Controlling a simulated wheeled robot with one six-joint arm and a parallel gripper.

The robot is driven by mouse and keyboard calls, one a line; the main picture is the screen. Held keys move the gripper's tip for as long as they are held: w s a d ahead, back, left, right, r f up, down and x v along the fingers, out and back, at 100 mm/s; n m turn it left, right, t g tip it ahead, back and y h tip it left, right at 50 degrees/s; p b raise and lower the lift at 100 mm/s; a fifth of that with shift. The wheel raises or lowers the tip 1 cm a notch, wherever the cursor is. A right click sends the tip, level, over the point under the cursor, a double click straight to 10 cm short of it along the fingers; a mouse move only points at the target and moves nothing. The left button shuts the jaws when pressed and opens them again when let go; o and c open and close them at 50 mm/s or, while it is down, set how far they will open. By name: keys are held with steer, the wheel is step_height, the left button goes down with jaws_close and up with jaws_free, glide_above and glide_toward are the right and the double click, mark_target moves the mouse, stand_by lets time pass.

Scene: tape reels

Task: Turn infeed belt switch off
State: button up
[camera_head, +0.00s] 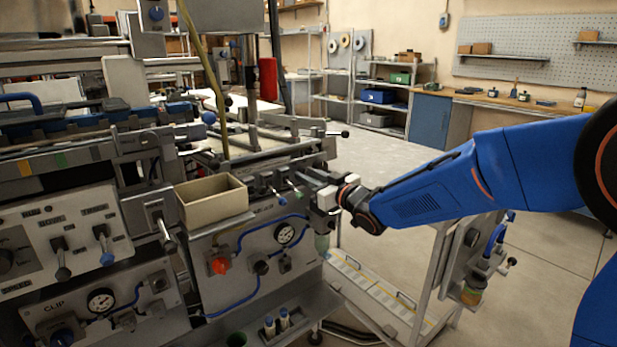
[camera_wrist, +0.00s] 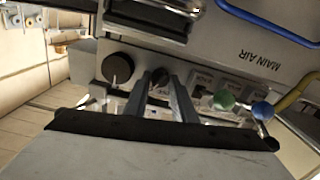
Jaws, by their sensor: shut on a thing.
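My gripper (camera_head: 322,199) is at the right end of the machine's upper control panel in the head view. In the wrist view its two fingers (camera_wrist: 161,79) are shut on a small dark switch knob (camera_wrist: 160,88) on the panel face. The fingers and wrist hide most of this knob, and I cannot read its label or its set position. A larger round black knob (camera_wrist: 117,68) sits to its left. A green-tipped lever (camera_wrist: 224,99) and a blue-tipped lever (camera_wrist: 262,111) stand to its right.
The "MAIN AIR" panel (camera_wrist: 285,50) with blue hose adjoins the switches. In the head view, a beige open box (camera_head: 212,207) sits left of my gripper, with a red knob (camera_head: 221,265) and a gauge (camera_head: 285,235) below. Open floor lies behind my arm.

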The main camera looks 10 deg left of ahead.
steer(key=n, duration=1.2)
steer(key=shift+f, duration=0.1)
stand_by(0.5)
steer(key=o, duration=1.1)
steer(key=shift+c, duration=0.2)
steer(key=v, duration=1.7)
steer(key=shift+s, duration=0.2)
